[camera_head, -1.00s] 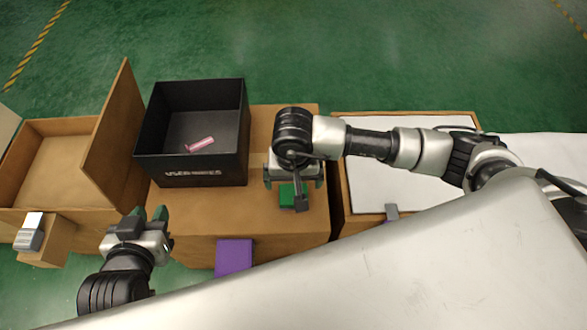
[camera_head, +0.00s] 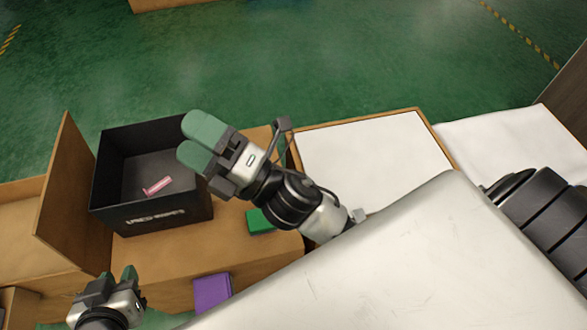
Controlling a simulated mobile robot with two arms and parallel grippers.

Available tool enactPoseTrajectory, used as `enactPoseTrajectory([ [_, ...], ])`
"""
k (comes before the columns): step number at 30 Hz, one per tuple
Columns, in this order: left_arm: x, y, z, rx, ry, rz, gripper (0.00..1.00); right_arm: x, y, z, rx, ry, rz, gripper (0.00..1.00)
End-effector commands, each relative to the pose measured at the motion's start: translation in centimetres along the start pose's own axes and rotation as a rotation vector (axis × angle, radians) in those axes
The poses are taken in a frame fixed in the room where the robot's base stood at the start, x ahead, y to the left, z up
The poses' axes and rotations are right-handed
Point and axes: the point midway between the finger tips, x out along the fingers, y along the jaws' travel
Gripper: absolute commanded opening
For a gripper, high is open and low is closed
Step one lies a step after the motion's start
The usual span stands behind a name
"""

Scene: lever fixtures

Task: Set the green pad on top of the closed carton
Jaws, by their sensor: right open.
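The green pad (camera_head: 260,221) lies on the brown worktop (camera_head: 155,255), near its right edge. My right gripper (camera_head: 196,142) is open and empty. It appears over the black box, up and left of the pad, fingers pointing up-left; its wrist passes just above the pad in the picture. My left gripper (camera_head: 119,272) is open and empty at the lower left, in front of the worktop. A brown carton (camera_head: 22,235) at the left edge has its lid (camera_head: 72,195) standing upright, so it looks open. Its left part is out of view.
A black box (camera_head: 155,218) holding a pink object (camera_head: 158,186) stands on the worktop. A purple panel (camera_head: 212,293) is at the worktop's front. A white-topped surface (camera_head: 365,155) with a brown rim is at the right, clear on top.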

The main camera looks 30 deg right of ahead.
Motion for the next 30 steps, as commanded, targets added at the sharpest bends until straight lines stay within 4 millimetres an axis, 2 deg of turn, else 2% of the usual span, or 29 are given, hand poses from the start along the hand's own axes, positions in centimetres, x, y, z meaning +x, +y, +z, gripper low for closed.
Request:
enactPoseTrajectory([
  [1,0.0,0.0,0.0,0.0,0.0,0.0,0.32,-1.6,-1.2,2.5,0.205,-0.168,-0.079,1.0],
  [3,0.0,0.0,0.0,0.0,0.0,0.0,0.32,-4.4,-3.3,5.4,0.487,-0.394,-0.179,1.0],
  [6,0.0,0.0,0.0,0.0,0.0,0.0,0.32,-9.3,-6.5,7.4,0.853,-0.693,-0.3,1.0],
  [9,0.0,0.0,0.0,0.0,0.0,0.0,0.32,-13.9,-8.8,7.5,1.136,-0.937,-0.393,1.0],
  [13,0.0,0.0,0.0,0.0,0.0,0.0,0.32,-17.9,-10.3,6.4,1.364,-1.142,-0.467,1.0],
  [15,0.0,0.0,0.0,0.0,0.0,0.0,0.32,-19.0,-10.7,5.9,1.425,-1.2,-0.489,1.0],
  [18,0.0,0.0,0.0,0.0,0.0,0.001,0.32,-19.6,-10.8,5.7,1.458,-1.231,-0.5,1.0],
  [30,0.0,0.0,0.0,0.0,0.001,0.001,0.32,-19.5,-10.8,5.7,1.455,-1.227,-0.501,1.0],
])
